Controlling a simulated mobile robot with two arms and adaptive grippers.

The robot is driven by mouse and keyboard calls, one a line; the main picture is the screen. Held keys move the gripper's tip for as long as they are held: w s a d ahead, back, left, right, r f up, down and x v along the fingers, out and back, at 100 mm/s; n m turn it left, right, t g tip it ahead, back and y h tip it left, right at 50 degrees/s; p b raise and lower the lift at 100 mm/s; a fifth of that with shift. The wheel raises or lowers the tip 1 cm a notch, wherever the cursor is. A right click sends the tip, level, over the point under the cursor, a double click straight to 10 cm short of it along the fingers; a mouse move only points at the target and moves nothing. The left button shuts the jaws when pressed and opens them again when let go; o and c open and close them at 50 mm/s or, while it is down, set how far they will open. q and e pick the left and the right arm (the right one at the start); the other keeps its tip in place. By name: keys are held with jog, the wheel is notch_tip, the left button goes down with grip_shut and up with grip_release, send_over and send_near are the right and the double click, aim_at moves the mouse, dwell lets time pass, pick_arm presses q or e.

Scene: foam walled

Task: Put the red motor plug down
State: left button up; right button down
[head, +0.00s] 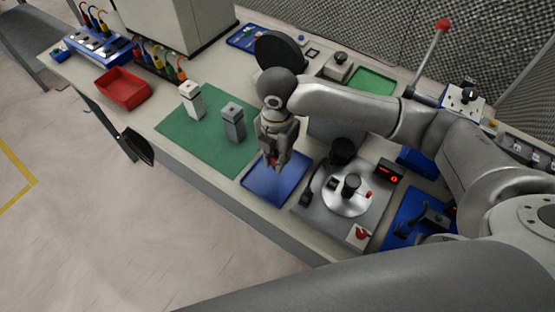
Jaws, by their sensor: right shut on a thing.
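My right gripper (274,158) points down over the blue mat (262,187) near the front edge of the bench. It is shut on the red motor plug (274,155), of which only a small red bit shows between the fingers. I cannot tell whether the plug touches the mat. The visible part of the mat is bare. My left gripper is out of view.
Left of my gripper, a white block (193,101) and a grey block (233,125) stand upright on a green mat (184,135). Right of it is a grey unit with a silver disc (343,205). A red tray (122,88) lies further left.

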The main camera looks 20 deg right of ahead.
jog(key=shift+w+f, duration=0.15)
jog(key=shift+f, duration=0.05)
notch_tip(320, 180, down, 3)
jog(key=shift+w+d+r+p, duration=0.1)
jog(key=shift+w+d+p, duration=0.05)
jog(key=shift+p, duration=0.55)
jog(key=shift+f, duration=0.35)
jog(key=shift+f, duration=0.15)
jog(key=c, duration=1.3)
grip_release()
jog(key=shift+c, duration=0.2)
notch_tip(320, 180, up, 12)
jog(key=shift+r+b, duration=0.2)
jog(key=shift+b, duration=0.9)
